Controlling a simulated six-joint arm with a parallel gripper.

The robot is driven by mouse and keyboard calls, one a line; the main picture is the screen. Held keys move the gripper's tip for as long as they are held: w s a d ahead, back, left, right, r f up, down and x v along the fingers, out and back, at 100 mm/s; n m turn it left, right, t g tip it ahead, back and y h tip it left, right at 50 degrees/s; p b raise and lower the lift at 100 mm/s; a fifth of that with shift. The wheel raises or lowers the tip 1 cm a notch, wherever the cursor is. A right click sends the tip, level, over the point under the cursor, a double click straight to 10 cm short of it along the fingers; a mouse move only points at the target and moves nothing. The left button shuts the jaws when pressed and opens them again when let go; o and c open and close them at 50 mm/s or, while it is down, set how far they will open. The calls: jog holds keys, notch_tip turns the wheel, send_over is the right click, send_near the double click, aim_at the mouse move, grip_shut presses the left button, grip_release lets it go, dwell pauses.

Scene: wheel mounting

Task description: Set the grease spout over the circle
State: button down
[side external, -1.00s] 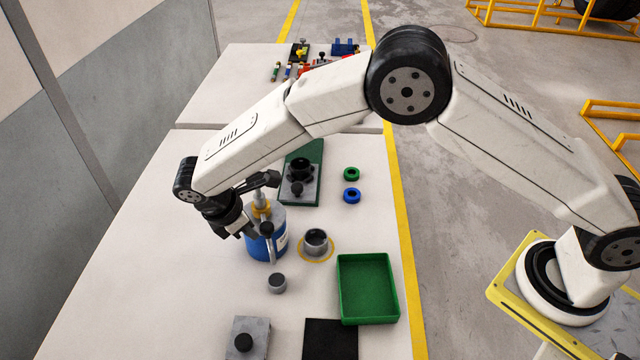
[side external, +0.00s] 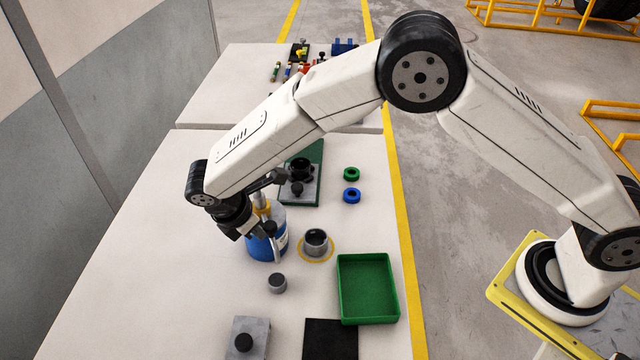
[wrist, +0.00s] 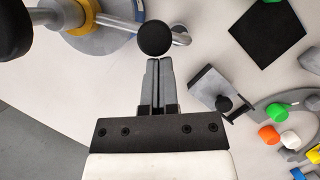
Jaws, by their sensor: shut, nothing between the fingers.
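The blue grease drum (side external: 258,248) stands on the table with a yellow-collared pump (side external: 261,208) on top. Its thin grey spout (side external: 278,247) hangs down at the drum's right side, left of the yellow circle (side external: 331,252). A grey cup (side external: 316,240) stands inside the circle. In the wrist view, a black ball knob (wrist: 154,38) sits by the spout tube (wrist: 181,37). My gripper (wrist: 159,60) is shut and empty, its tips right at the knob; whether they touch I cannot tell. In the side view my gripper (side external: 261,236) is beside the drum, partly hiding the knob.
A green tray (side external: 368,255) lies right of the circle. A small grey cylinder (side external: 277,283) stands in front of the drum. A black pad (side external: 331,340) and a grey block with a knob (side external: 247,338) lie nearer. A green fixture (side external: 313,192) and green and blue rings (side external: 351,174) lie behind.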

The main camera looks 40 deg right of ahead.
jog(key=s+d+n+t, duration=0.1)
jog(key=d+n, duration=0.1)
jog(key=shift+s+n, duration=0.15)
jog(key=shift+n, duration=0.15)
jog(key=d+n+t+y, duration=0.2)
jog(key=d+n, duration=0.7)
jog(key=shift+w+t, duration=0.25)
jog(key=shift+t, duration=0.15)
jog(key=shift+s+a, duration=0.1)
jog(key=s+a+r, duration=0.3)
jog(key=s+r, duration=0.3)
jog(key=r, duration=0.3)
jog(key=shift+s+a+r, duration=0.15)
jog(key=shift+s+a, duration=0.05)
jog(key=shift+s, duration=0.15)
dwell(0.5)
